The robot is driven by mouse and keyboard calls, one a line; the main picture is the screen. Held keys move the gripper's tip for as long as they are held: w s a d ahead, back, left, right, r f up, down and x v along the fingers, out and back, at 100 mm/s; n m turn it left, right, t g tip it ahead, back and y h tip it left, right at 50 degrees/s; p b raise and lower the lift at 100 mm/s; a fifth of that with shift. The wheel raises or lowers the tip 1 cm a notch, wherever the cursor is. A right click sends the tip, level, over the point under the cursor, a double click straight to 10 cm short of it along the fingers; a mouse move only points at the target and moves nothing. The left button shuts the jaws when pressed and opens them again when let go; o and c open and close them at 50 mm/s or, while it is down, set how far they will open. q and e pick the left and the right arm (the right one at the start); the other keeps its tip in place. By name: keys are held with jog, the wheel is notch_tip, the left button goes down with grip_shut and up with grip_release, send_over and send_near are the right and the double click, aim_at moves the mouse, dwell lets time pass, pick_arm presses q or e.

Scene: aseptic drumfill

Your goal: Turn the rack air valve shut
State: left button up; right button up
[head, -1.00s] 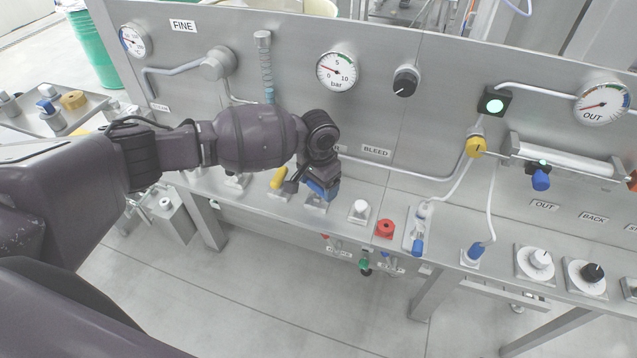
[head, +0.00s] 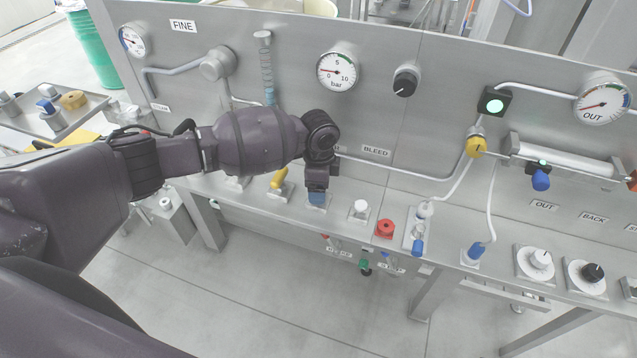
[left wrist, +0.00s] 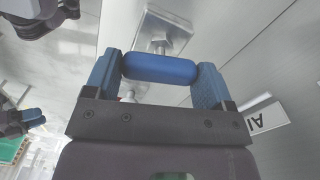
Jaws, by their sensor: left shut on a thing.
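The rack air valve shows as a blue bar handle (left wrist: 160,68) in the left wrist view, lying across the gap between my fingers. Behind it is a metal stem on a square plate. My left gripper (left wrist: 158,80) is shut on this handle, one blue finger at each end. In the head view my left gripper (head: 318,198) points down onto the valve's place on the bench ledge, and my wrist hides most of the handle. A dark gripper with blue tips, seemingly my right gripper (left wrist: 33,117), shows small at the left edge of the left wrist view; its opening is unclear.
A yellow lever (head: 278,179) stands close left of my left gripper, and a white knob (head: 361,207) and red knob (head: 385,228) to its right. The upright steel panel (head: 420,125) rises behind. A partly seen label (left wrist: 262,117) sits beside a finger.

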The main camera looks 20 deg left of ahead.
pick_arm(q)
jog(key=shift+m, duration=1.2)
jog(key=shift+r+m, duration=0.1)
jog(key=shift+m, duration=0.2)
jog(key=o, duration=0.9)
notch_tip(320, 180, up, 11)
jog(key=shift+f+b, duration=0.1)
jog(key=shift+b, duration=0.35)
